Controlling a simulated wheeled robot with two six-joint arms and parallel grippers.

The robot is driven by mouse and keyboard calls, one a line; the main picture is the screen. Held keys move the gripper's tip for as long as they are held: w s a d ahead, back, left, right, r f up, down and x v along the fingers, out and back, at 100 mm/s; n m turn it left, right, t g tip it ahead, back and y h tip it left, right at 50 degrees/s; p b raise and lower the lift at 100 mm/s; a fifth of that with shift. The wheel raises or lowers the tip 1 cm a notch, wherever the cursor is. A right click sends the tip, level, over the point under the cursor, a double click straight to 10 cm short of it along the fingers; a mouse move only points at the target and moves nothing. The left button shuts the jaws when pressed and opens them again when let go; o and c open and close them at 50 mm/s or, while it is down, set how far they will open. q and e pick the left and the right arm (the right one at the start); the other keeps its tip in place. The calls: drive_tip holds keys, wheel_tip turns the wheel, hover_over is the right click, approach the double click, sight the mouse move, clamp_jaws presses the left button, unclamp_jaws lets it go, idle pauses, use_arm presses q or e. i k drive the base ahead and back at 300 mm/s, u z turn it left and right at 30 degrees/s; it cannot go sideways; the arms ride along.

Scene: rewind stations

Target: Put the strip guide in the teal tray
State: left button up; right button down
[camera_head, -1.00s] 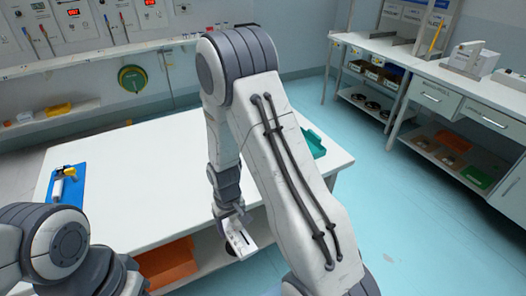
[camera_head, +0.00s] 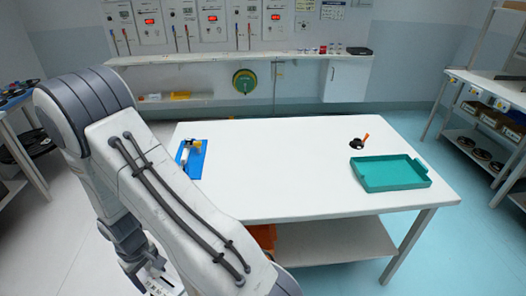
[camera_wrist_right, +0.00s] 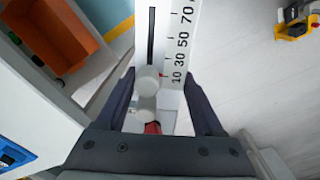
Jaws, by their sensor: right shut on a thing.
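The strip guide, a white plate with a dark slot and a printed number scale, fills the upper middle of the right wrist view (camera_wrist_right: 180,45). My right gripper (camera_wrist_right: 158,88) is shut on it, one dark finger on each side. In the head view the right gripper (camera_head: 150,270) and the strip guide (camera_head: 158,285) are low at the left, off the table's near left side and partly cut by the frame. The teal tray (camera_head: 390,184) lies empty on the table's right part, far from the gripper. My left gripper is out of view.
The white table (camera_head: 290,170) is mostly bare. A blue board (camera_head: 197,163) with small parts lies at its left, and a black round piece with an orange handle (camera_head: 358,143) lies behind the tray. An orange bin (camera_head: 264,237) sits on the shelf below.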

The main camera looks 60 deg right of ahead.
sight(400, 173)
drive_tip(key=u, duration=0.45)
drive_tip(key=k, duration=1.7)
drive_tip(key=z, duration=2.6)
drive_tip(key=i, duration=0.2)
drive_tip(key=u, duration=0.2)
